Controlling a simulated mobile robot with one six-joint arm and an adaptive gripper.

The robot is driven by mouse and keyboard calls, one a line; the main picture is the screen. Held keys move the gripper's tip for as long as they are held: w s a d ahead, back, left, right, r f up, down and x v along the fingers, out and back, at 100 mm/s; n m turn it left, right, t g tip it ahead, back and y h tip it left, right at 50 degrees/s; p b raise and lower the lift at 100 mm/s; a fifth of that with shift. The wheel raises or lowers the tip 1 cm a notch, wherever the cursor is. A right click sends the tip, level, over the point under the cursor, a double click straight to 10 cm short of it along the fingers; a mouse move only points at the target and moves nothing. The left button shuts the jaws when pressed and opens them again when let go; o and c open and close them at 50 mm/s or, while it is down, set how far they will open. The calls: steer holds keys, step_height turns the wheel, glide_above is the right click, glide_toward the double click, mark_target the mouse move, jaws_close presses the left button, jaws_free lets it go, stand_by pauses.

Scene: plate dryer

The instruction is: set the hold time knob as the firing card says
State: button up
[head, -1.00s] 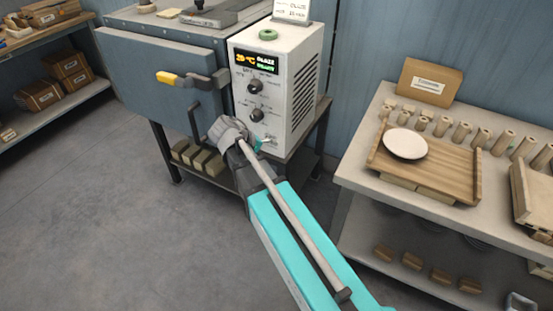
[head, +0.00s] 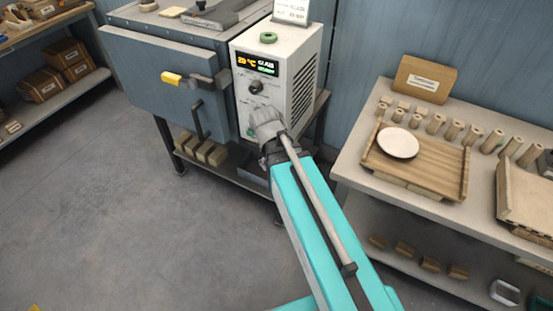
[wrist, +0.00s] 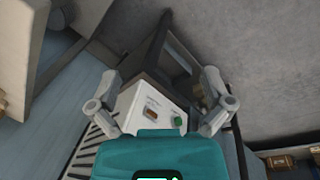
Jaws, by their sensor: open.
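The white control box (head: 308,72) stands at the kiln's right side, with a lit display (head: 257,63) on its front. A dark upper knob (head: 256,87) shows below the display. The lower knob is hidden behind my gripper (head: 266,120), which is close in front of the lower panel; contact cannot be told. The firing card (head: 291,10) stands on top of the box, cut by the frame edge, its writing too small to read. In the wrist view my gripper (wrist: 160,95) is open and empty, with a panel part bearing a green button (wrist: 178,121) beyond it.
A green ring (head: 268,38) lies on the box. A table (head: 355,175) at right holds a wooden tray (head: 430,172), a white plate (head: 398,143) and several cylinders.

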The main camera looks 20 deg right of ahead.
steer(key=shift+s+a+r+m+y+p, duration=0.15)
steer(key=shift+s+a+r+y+p, duration=0.05)
steer(key=shift+s+r+y+p, duration=0.35)
steer(key=shift+s+a+r+m+y+p, duration=0.15)
steer(key=shift+s+r+y+p, duration=0.25)
steer(key=shift+s+r, duration=0.2)
stand_by(1.8)
